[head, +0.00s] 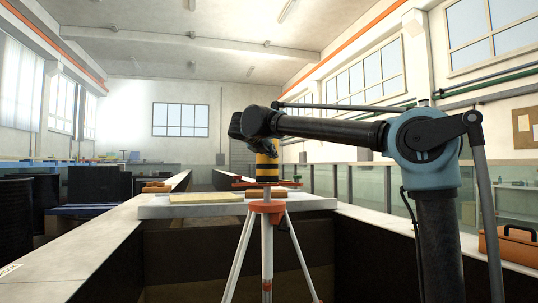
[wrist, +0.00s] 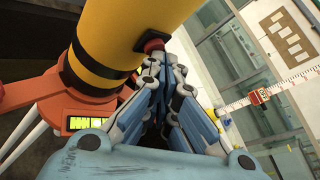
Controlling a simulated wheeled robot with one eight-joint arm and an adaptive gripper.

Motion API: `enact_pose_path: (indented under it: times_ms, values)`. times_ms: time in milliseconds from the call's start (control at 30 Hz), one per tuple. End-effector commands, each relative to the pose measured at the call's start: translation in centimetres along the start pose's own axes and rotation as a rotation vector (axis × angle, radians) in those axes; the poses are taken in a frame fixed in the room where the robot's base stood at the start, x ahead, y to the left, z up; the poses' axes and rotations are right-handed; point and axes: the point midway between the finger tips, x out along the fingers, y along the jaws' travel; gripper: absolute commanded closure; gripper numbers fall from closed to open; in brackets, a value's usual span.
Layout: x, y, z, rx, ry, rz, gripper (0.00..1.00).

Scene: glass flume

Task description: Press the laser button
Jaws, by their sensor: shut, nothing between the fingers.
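The laser (head: 267,168) is an upright yellow cylinder with black bands on an orange-headed tripod (head: 267,207) with pale legs. In the wrist view the laser (wrist: 120,40) fills the upper middle, with a lit yellow-green panel (wrist: 90,123) on the orange base below. A red button (wrist: 152,42) in a dark surround sticks out of the laser's side. My gripper (wrist: 155,62) is shut and empty, its fingertips right at the button's lower edge. I cannot tell whether they touch it. In the head view my arm's end hides the laser's top, and the button cannot be made out.
A pale slab (head: 320,202) crosses the flume behind the tripod, with a yellowish board (head: 207,197) on it. Pale flume walls (head: 75,255) run along both sides. An orange toolbox (head: 510,245) stands at right. A red-and-white staff (wrist: 290,84) shows in the wrist view.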

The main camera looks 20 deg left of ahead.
Motion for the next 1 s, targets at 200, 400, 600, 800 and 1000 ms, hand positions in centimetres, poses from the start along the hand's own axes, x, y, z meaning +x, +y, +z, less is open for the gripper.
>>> enact_pose_path:
  times_ms: [200,400,600,800,1000]
  values:
    - [0.05,0.08,0.06,0.0,0.0,0.0,1.0]
    - [0.08,0.11,0.09,0.0,0.0,0.0,1.0]
    - [-0.28,-0.11,-0.16,0.0,0.0,0.001,1.0]
    - [-0.7,-0.38,-0.45,0.0,0.0,0.001,1.0]
    - [-0.71,-0.4,-0.46,0.0,0.0,0.001,1.0]
